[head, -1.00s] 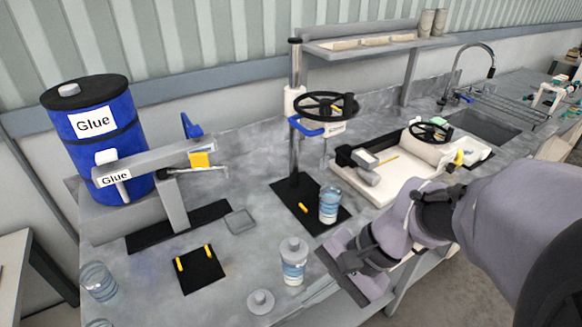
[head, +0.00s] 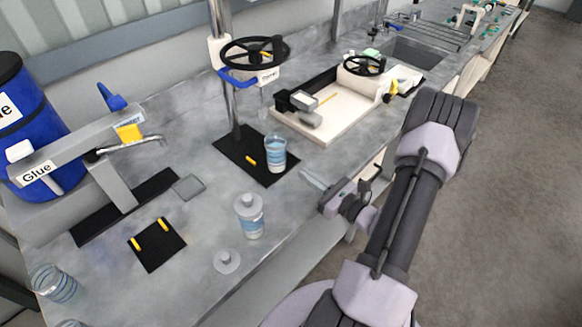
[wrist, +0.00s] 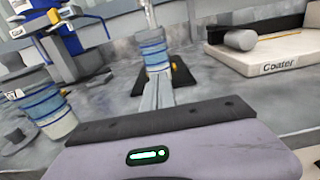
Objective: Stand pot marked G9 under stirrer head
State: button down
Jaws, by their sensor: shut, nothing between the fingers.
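A clear pot with a blue-and-white band (head: 275,156) stands upright on the front right of the stirrer's black base plate (head: 228,150), beside a yellow stop. The stirrer head (head: 252,75), with a black handwheel and blue handle, is on a post above the plate. My gripper (head: 312,180) is in front of the plate, apart from the pot, with its fingers shut and empty. In the wrist view the shut fingers (wrist: 158,92) point at a banded pot (wrist: 152,52) just beyond them. No G9 mark is readable on any pot.
A lidded bottle (head: 250,216) and a loose grey lid (head: 227,261) stand near the bench's front edge. A small black mat with yellow stops (head: 155,245), a clear pot (head: 54,284) and the glue drum (head: 30,120) are left. A white machine (head: 335,105) is right.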

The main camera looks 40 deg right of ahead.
aim_at(284, 160)
jog(key=w, duration=0.4)
jog(key=w+b, duration=0.1)
jog(key=w, duration=0.1)
jog(key=shift+a, duration=0.25)
jog(key=w, duration=0.4)
jog(key=shift+w+a, duration=0.2)
jog(key=shift+w, duration=0.15)
jog(key=shift+s, duration=0.1)
